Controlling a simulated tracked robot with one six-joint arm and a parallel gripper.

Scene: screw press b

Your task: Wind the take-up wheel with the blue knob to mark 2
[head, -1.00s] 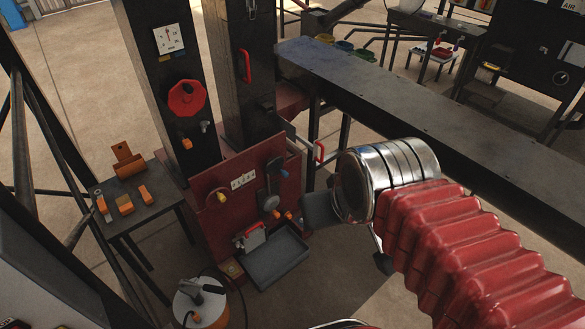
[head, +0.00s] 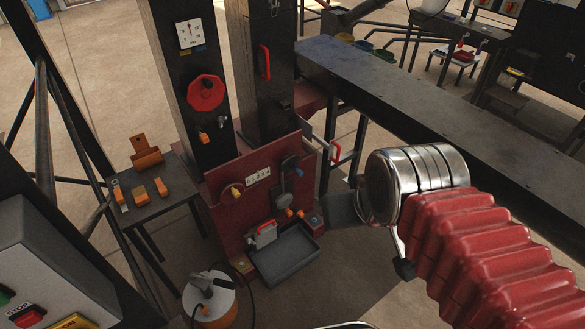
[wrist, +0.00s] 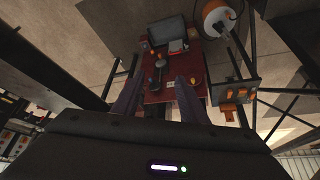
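A red press panel (head: 215,215) stands left of my gripper in the head view, with a white numbered strip (head: 258,176) on it. Right of the strip is a dark crank-like part with a grey disc (head: 284,199); left of it is a small yellow knob (head: 237,191).
A red handwheel (head: 205,93) and a dial (head: 190,34) are on the left column. A grey tray (head: 285,256) lies below the panel. A small table (head: 150,205) with orange parts is left, and a long dark bench (head: 430,110) runs right. A control box (head: 45,275) is lower left.

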